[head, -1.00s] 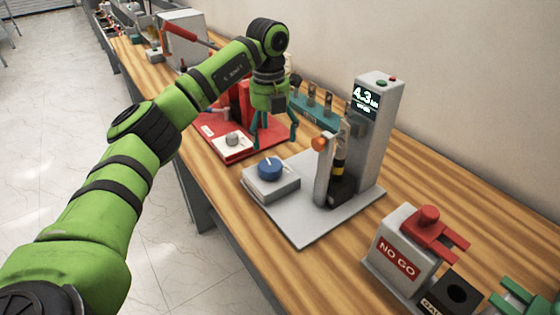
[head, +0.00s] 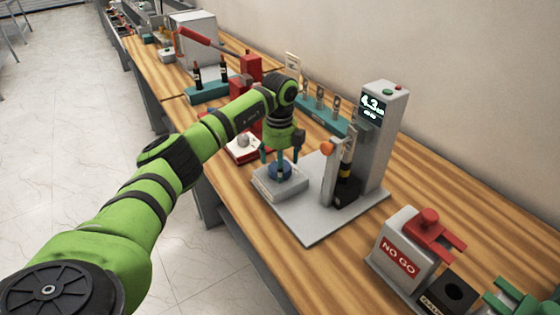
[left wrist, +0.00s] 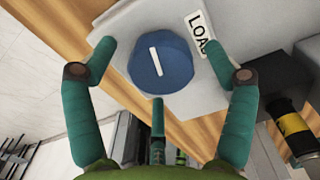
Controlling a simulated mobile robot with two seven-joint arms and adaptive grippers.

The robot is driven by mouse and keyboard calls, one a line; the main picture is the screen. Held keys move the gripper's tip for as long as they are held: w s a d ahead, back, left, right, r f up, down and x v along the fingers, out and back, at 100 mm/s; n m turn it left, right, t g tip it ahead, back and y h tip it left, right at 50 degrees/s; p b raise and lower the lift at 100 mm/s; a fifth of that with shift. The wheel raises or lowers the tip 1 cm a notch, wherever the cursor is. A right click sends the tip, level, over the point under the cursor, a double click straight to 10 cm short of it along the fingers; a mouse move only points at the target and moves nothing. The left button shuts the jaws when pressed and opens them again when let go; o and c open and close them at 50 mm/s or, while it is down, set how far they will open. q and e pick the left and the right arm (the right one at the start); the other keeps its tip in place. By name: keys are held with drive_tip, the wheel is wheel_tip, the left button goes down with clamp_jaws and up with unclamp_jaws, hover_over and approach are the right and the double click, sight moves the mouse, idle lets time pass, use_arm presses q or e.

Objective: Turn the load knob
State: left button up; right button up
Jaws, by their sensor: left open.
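The load knob (head: 280,171) is a round blue dial with a white pointer line on a light grey box (head: 277,189) at the front corner of the grey tester plate. In the left wrist view the knob (left wrist: 160,66) lies between my spread fingers, beside a label (left wrist: 200,32) that reads "LOA", partly covered by a finger. My left gripper (head: 281,158) is open and points down over the knob, its green fingers on either side of it. I cannot tell whether they touch it. My right gripper is not in view.
A red press (head: 250,70) stands behind my arm. A NO GO box (head: 398,257) sits front right.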

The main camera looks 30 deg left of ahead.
use_arm(q)
drive_tip(key=shift+f, duration=0.15)
drive_tip(key=c, duration=1.1)
drive_tip(key=shift+c, duration=0.2)
